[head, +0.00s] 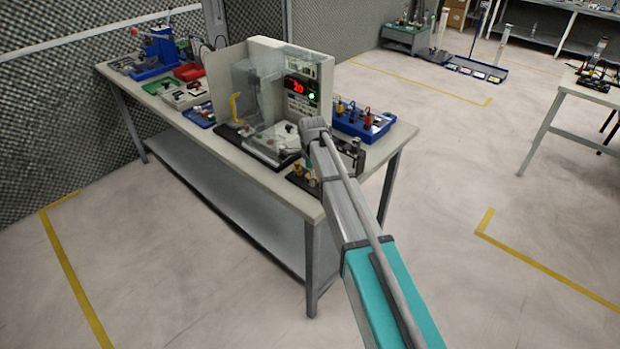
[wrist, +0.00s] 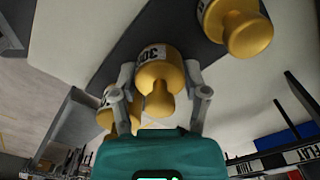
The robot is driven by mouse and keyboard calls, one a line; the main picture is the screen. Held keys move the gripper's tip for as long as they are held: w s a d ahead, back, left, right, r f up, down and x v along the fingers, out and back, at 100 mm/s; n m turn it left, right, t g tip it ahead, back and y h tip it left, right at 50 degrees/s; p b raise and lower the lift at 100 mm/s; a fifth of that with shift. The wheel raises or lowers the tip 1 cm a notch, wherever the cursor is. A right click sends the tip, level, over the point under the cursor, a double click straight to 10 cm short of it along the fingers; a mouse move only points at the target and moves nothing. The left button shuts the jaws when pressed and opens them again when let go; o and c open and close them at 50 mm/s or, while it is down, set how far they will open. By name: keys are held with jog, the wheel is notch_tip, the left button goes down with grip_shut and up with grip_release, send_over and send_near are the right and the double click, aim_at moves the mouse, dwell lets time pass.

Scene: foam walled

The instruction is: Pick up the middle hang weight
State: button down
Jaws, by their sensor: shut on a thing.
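The middle hang weight (wrist: 160,70) is a yellow brass piece with a knob and a white number label. In the wrist view it sits between the two grey fingers of my gripper (wrist: 160,80), which are shut on it from both sides. A second brass weight (wrist: 248,32) stands at the upper right, and a third (wrist: 106,116) is partly hidden behind the left finger. In the head view small brass weights (head: 299,171) show at the bench's near corner, with my arm covering much of that spot. I cannot tell whether the held weight touches its dark base (wrist: 110,62).
The bench (head: 240,180) carries a balance with a red display (head: 299,87) and a clear shield close to my arm. A blue rack (head: 362,122) stands just right of my arm. Red, green and blue trays fill the far left end.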

jog(key=shift+r, duration=0.2)
notch_tip(320, 180, up, 2)
jog(key=p, duration=0.2)
jog(key=shift+p, duration=0.3)
jog(key=s+d+r+p, duration=0.4)
jog(key=s+r+p, duration=0.6)
jog(key=s, duration=0.3)
jog(key=shift+d+r, duration=0.2)
jog(key=shift+r, duration=0.1)
jog(key=shift+s+d, duration=0.15)
jog(key=shift+s, duration=0.1)
dwell(0.8)
